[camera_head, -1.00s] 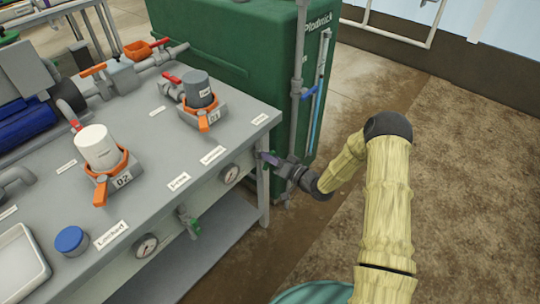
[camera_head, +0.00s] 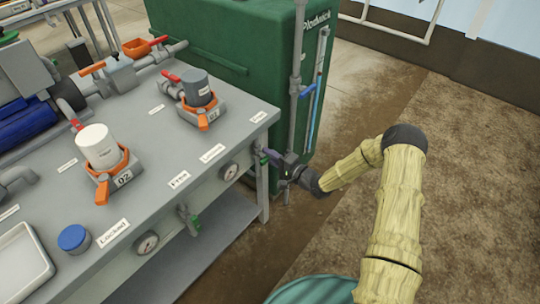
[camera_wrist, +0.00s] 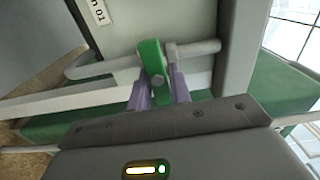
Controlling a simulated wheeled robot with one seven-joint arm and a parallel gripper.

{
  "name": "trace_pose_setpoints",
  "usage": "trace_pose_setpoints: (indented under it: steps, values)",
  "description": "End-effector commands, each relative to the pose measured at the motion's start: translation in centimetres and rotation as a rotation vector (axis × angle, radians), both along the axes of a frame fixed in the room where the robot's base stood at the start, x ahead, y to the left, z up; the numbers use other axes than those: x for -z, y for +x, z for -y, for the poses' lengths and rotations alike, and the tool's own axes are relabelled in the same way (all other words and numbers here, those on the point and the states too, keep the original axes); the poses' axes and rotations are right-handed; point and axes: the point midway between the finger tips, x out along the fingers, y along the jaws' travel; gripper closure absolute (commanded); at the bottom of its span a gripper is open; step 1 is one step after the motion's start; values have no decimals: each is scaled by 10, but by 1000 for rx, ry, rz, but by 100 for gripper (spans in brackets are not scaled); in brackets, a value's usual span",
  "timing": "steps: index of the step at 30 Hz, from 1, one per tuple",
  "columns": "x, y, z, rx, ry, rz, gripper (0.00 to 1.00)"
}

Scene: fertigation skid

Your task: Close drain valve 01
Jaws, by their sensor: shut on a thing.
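The drain valve 01 has a green lever handle (camera_wrist: 152,62) on a grey pipe (camera_wrist: 195,49), under a label (camera_wrist: 98,11) whose visible part ends in "01". In the wrist view the handle looks roughly crosswise to the pipe. My gripper (camera_wrist: 158,92) is shut on the handle, a purple finger on each side. In the head view my gripper (camera_head: 268,157) is at the right end of the bench front, with a bit of green at its fingertips. The rest of the valve is mostly hidden there.
A grey bench (camera_head: 150,135) carries filter housings 01 (camera_head: 196,88) and 02 (camera_head: 98,147) and a blue cap (camera_head: 74,239). Another green-handled valve (camera_head: 194,222) hangs from its front. A green tank (camera_head: 215,45) with pipes stands close behind my gripper. The floor at right is clear.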

Motion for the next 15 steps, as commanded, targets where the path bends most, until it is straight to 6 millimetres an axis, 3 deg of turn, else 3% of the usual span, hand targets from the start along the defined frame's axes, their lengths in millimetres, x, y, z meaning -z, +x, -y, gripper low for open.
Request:
trace_pose_setpoints:
  steps: [15]
  values:
    - [4, -1, 1, 0, 29, -48, 100]
